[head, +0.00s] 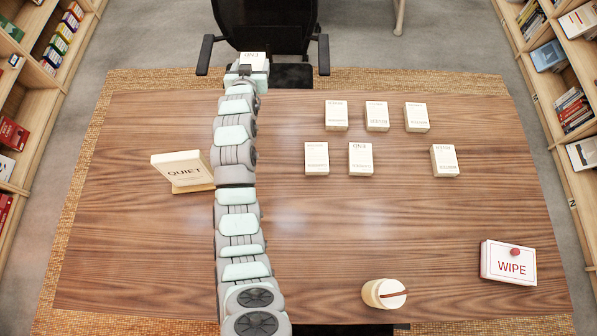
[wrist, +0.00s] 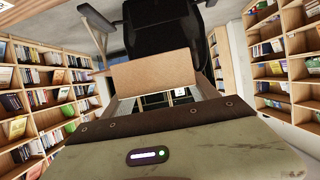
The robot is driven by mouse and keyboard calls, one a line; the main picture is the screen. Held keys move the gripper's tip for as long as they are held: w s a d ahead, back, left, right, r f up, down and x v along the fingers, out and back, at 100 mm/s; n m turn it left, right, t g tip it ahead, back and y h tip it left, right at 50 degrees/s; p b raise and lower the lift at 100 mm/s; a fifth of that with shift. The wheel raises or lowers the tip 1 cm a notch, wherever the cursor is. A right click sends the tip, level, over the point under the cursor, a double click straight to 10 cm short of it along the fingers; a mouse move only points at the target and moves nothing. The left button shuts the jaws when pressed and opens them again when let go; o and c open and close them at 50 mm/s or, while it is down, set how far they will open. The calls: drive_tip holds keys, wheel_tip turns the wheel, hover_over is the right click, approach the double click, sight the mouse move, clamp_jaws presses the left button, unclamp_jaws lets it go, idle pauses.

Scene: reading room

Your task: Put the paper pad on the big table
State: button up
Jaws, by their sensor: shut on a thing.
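The big table (head: 130,230) is a brown wooden top filling most of the head view. My gripper (head: 247,70) is at the end of my arm, appearing past the table's far edge in front of the black chair. It is shut on a small white block with dark lettering, which looks like a paper pad (head: 254,58). In the wrist view the held pad shows a plain tan face (wrist: 155,75) between the jaws. Its height over the table cannot be told.
Several similar white blocks, one of them here (head: 377,116), stand on the table's right half. A QUIET sign (head: 183,168) is at left, a round container (head: 384,293) and a WIPE box (head: 508,262) near the front right. A black chair (head: 265,25) stands behind. Bookshelves line both sides.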

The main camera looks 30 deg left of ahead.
drive_tip(key=shift+s+f, duration=0.15)
drive_tip(key=shift+s, duration=0.05)
drive_tip(key=b, duration=0.5)
hover_over(260, 112)
wheel_tip(260, 112, down, 15)
drive_tip(key=shift+a+f, duration=0.1)
drive_tip(key=shift+a, duration=0.05)
drive_tip(key=shift+f+b, duration=1.35)
drive_tip(key=shift+f, duration=0.9)
drive_tip(key=shift+f, duration=0.15)
drive_tip(key=o, duration=1.5)
